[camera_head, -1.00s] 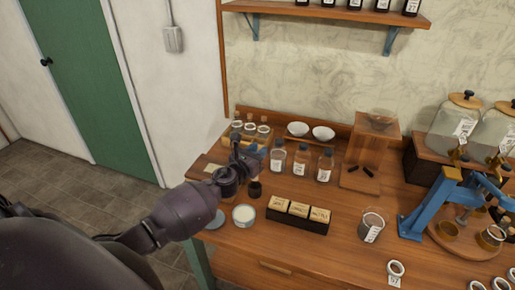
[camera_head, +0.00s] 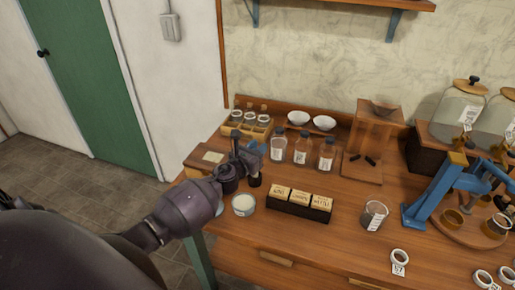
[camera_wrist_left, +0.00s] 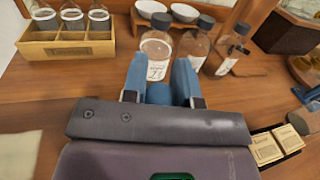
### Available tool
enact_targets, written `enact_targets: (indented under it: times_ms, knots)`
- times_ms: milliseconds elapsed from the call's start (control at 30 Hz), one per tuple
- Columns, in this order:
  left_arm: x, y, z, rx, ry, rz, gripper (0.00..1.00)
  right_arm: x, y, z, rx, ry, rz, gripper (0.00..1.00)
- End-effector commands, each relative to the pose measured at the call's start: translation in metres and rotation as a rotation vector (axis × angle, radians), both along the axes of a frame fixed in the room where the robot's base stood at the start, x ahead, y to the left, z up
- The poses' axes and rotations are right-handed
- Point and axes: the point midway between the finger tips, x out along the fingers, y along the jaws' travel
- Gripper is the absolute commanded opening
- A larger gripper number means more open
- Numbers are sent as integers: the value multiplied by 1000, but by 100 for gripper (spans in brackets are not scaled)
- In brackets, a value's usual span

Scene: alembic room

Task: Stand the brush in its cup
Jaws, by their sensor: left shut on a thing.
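My left gripper (camera_head: 257,152) is over the left part of the wooden bench. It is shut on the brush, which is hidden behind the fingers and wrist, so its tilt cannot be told. In the left wrist view the blue fingers (camera_wrist_left: 160,75) point toward a labelled glass bottle (camera_wrist_left: 156,50). A small dark cup (camera_head: 255,180) stands on the bench just below the gripper, partly covered by it. I cannot see any brush in the cup. My right gripper is not in view.
Labelled bottles (camera_head: 301,149) stand close right of the gripper. A wooden vial rack (camera_head: 250,127) and white bowls (camera_head: 299,118) are behind. A white-filled jar (camera_head: 243,206) and a dark box of labelled blocks (camera_head: 300,207) are in front. Bench further right of the box is partly clear.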

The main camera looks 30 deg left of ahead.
Motion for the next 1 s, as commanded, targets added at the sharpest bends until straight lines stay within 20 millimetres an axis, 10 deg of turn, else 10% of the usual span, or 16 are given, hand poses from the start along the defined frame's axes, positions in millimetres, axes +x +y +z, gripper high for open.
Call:
enact_targets:
  times_ms: [1000]
  knots:
    - [0,0,-17,0,-1,0,3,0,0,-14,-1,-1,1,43]
